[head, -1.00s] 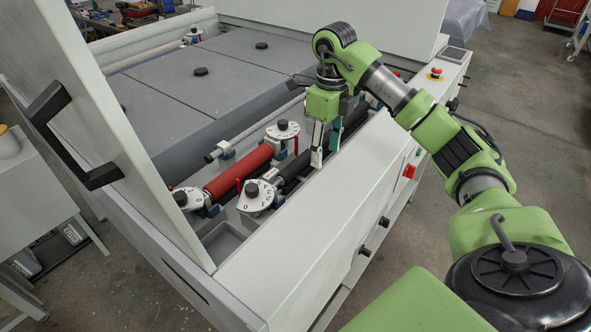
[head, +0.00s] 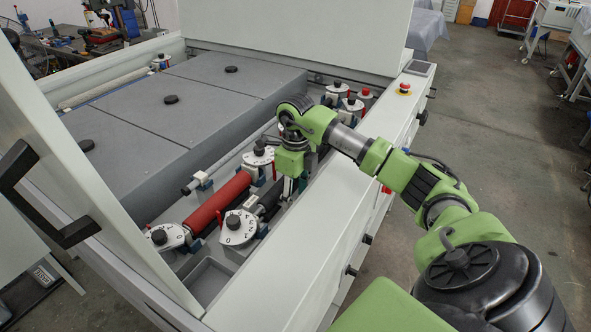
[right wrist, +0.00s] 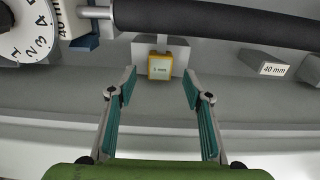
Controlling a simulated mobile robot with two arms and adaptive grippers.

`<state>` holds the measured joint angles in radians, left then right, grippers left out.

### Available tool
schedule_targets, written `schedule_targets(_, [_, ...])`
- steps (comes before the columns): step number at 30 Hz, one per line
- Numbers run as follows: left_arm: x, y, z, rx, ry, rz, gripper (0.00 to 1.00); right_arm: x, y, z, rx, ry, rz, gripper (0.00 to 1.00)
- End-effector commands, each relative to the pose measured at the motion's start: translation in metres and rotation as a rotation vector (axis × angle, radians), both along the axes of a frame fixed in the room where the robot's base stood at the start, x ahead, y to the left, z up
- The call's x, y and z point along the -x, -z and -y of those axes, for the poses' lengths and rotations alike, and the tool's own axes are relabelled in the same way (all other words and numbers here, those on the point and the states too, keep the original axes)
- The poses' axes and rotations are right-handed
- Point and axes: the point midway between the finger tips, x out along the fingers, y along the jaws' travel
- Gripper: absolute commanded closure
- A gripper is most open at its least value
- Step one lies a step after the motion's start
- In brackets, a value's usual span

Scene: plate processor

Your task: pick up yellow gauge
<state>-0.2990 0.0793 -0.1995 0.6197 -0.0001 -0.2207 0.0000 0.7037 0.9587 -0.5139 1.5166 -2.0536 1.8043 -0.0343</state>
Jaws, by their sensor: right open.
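The yellow gauge (right wrist: 160,67) is a small block with a yellow frame and a pale face marked "5 mm". It sits in a grey holder below the black roller in the right wrist view. My right gripper (right wrist: 160,88) is open, with its two teal-padded fingers spread on either side of the gauge and the gauge just beyond the tips. In the head view my right gripper (head: 288,188) reaches down into the machine's roller channel, and the gauge is hidden there. My left gripper is not in view.
A black roller (right wrist: 215,18) runs close behind the gauge. A grey block marked "40 mm" (right wrist: 268,65) stands to the right. A white dial (right wrist: 25,35) is at upper left. In the head view a red roller (head: 217,202) lies left of my arm, and the machine's white front ledge (head: 310,225) borders the channel.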

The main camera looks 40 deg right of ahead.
Motion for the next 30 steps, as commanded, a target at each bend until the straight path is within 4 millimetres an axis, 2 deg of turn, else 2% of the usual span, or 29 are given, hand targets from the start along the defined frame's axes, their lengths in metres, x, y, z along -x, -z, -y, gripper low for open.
schedule_targets(3, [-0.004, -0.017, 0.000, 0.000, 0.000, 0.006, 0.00, 0.001, 0.014, -0.001, -0.003, 0.000, -0.007, 0.54])
schedule_targets(9, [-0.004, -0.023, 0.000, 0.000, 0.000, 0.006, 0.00, 0.000, 0.039, 0.000, 0.000, 0.000, -0.003, 0.54])
schedule_targets(17, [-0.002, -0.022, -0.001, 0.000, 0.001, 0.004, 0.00, 0.000, 0.043, 0.000, 0.000, 0.000, -0.001, 0.54])
schedule_targets(21, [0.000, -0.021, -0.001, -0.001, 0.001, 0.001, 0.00, 0.000, 0.043, 0.000, 0.000, 0.000, -0.001, 0.91])
schedule_targets(22, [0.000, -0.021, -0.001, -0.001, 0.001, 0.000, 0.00, 0.000, 0.043, 0.000, 0.000, 0.000, -0.001, 0.96])
schedule_targets(30, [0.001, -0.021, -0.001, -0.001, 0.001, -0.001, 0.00, 0.000, 0.042, 0.000, 0.000, 0.000, -0.001, 0.97])
